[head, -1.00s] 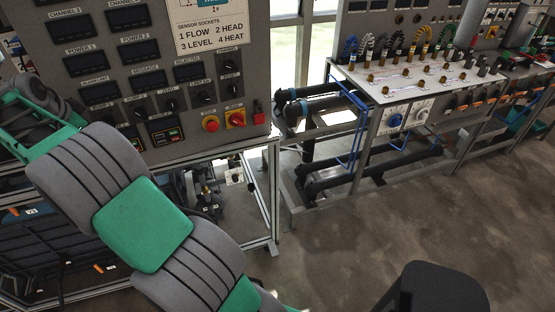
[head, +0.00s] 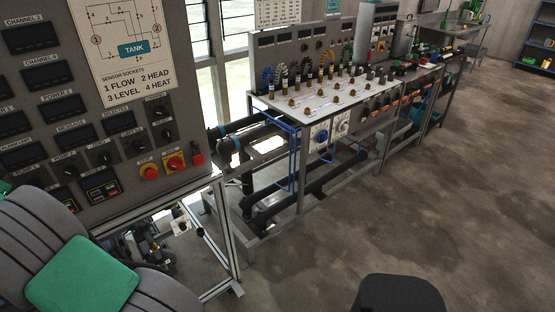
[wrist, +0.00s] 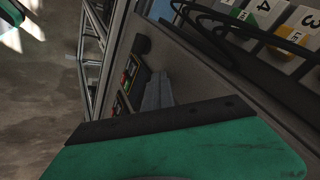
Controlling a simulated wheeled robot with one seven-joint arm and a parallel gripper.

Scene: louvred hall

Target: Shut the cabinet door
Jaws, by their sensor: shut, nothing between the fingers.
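I cannot make out a cabinet door in either current view. My gripper (wrist: 158,80) shows in the wrist view as narrow grey fingers beyond the green and black hand, shut and empty. Behind the fingers is a grey panel face with small red and green switches; I cannot tell whether they touch it. In the head view only my grey and green arm shows at the lower left, and the gripper is out of the picture.
A grey control panel (head: 150,118) stands close at the left on a metal frame. A long workbench (head: 310,105) with cables and pipes runs back beside the windows. A blue shelf (head: 540,45) stands at the far right. The concrete floor (head: 440,170) at the right is open.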

